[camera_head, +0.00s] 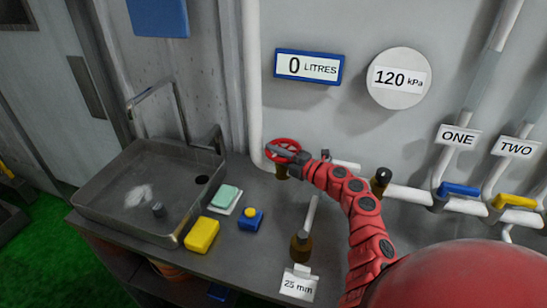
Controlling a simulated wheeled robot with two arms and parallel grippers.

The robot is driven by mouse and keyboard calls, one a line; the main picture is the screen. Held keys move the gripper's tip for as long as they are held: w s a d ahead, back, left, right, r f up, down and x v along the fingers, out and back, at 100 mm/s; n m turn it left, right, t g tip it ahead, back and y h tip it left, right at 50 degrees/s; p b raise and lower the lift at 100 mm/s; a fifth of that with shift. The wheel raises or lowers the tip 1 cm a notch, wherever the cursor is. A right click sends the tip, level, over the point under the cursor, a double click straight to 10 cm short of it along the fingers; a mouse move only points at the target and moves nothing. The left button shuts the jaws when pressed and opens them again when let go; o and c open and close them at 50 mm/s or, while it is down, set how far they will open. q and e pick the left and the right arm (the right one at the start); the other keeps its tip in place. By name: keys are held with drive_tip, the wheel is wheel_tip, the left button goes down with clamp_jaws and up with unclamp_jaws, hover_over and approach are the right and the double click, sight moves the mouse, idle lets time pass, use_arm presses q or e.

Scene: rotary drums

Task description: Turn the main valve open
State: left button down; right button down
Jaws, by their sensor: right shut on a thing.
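The main valve appears as a red handwheel (283,143) on pipework by the wall, behind the grey bench. My red right arm reaches in from the lower right. My right gripper (297,156), dark and small in the picture, is at the wheel's right side and shut on its rim. The fingertips and part of the wheel are hard to make out. The gauge panel (309,66) reads 0 LITRES and the round gauge (399,78) reads 120 kPa. My left gripper is not in view.
A metal sink (125,222) is at the left of the bench. A yellow sponge (202,235), a soap dish (225,203) and a blue-yellow button box (250,219) lie beside it. An upright nozzle labelled 25 mm (301,245) stands near my arm. Blue (459,189) and yellow (516,200) valve handles are right.

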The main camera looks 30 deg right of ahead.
drive_tip(key=shift+n+y, duration=0.3)
drive_tip(key=shift+y, duration=0.1)
drive_tip(key=shift+s+b, duration=0.1)
drive_tip(key=shift+b, duration=0.2)
drive_tip(key=c, duration=0.8)
unclamp_jaws()
drive_tip(key=shift+o, duration=0.2)
drive_tip(key=shift+r, duration=0.1)
